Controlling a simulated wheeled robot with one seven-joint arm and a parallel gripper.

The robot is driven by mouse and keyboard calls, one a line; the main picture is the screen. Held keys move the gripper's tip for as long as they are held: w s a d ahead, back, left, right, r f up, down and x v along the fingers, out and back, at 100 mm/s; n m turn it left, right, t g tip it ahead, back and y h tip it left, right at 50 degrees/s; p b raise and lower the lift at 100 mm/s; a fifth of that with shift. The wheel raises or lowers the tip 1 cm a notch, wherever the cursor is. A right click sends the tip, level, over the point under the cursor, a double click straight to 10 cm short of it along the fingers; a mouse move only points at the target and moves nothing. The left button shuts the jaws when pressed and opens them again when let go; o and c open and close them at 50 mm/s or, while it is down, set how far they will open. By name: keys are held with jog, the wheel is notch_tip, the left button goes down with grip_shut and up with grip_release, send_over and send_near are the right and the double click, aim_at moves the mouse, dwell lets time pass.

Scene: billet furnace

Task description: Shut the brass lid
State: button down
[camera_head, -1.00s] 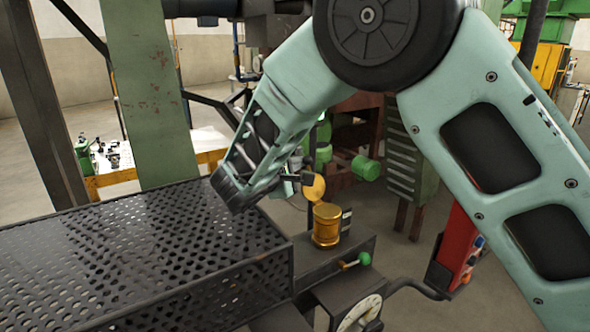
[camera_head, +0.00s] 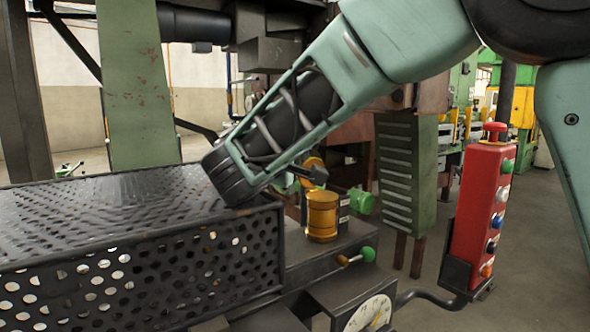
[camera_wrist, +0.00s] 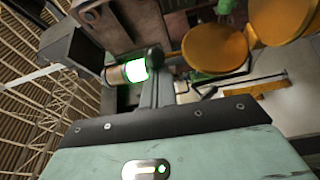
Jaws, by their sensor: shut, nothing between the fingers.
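The brass pot (camera_head: 322,216) stands upright on a dark ledge beside the perforated metal bench. Its round brass lid (camera_head: 311,161) stands raised at the back of the pot, partly hidden behind my gripper. My gripper (camera_head: 314,175) is shut and empty, close in front of the lid and above the pot. I cannot tell whether it touches the lid. In the wrist view the lid shows as a golden disc (camera_wrist: 215,51), beside a second golden round part at the upper right.
The perforated bench (camera_head: 130,265) fills the left, close under my arm. A green-knobbed lever (camera_head: 367,254) and a white dial (camera_head: 370,314) sit below the pot. A red button box (camera_head: 482,215) stands to the right. A green vented cabinet (camera_head: 407,175) stands behind.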

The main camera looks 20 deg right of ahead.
jog(key=shift+s+d+f+b, duration=0.15)
jog(key=shift+s+b, duration=0.35)
jog(key=shift+b, duration=0.35)
jog(key=shift+s+d+b, duration=0.15)
jog(key=shift+s+b, duration=0.35)
jog(key=shift+b, duration=0.3)
jog(key=shift+s, duration=0.1)
